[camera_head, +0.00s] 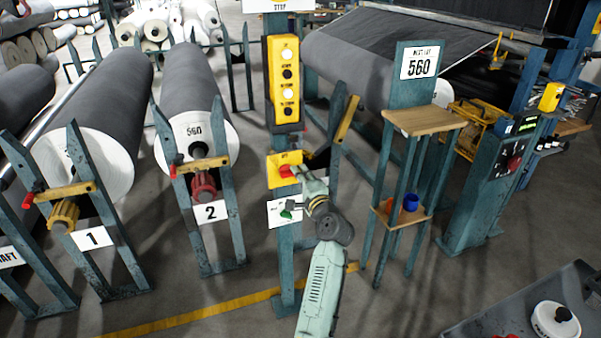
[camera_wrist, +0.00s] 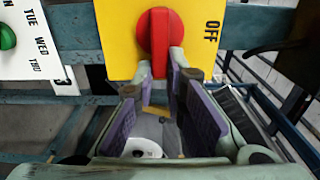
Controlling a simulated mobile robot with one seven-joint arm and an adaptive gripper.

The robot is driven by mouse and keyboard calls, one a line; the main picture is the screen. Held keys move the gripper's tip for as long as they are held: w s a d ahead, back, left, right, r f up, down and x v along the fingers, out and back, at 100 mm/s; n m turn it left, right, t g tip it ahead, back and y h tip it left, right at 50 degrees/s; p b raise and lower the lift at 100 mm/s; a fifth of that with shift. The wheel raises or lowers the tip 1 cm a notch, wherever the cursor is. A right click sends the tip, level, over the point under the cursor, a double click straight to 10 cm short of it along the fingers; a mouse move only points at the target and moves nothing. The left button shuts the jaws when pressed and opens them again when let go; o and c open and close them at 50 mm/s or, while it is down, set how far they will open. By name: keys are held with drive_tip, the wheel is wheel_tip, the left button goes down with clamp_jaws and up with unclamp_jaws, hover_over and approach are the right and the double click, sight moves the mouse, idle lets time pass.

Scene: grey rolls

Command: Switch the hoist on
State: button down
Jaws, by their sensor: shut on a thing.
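The red switch handle (camera_wrist: 158,42) is on a yellow plate (camera_wrist: 112,40) in the wrist view. It runs up and down there, with the word OFF to its right, so it lies crosswise to that word. In the head view the yellow plate (camera_head: 275,178) and red handle (camera_head: 285,171) are on the middle post, with the marking above the handle. My gripper (camera_wrist: 160,68) has its fingertips on both sides of the handle's lower end and is shut on it. In the head view my gripper (camera_head: 300,176) partly covers the plate's right side.
A yellow button box (camera_head: 284,80) hangs higher on the same post. Below is a white day card (camera_head: 279,213) with a green knob (camera_head: 286,214). Roll stands (camera_head: 210,235) are at left. A wooden-shelved stand (camera_head: 422,120) is close on the right.

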drive_tip(key=shift+a, duration=0.15)
drive_tip(key=c, duration=1.6)
unclamp_jaws()
drive_tip(key=shift+c, duration=0.2)
drive_tip(key=v, duration=1.2)
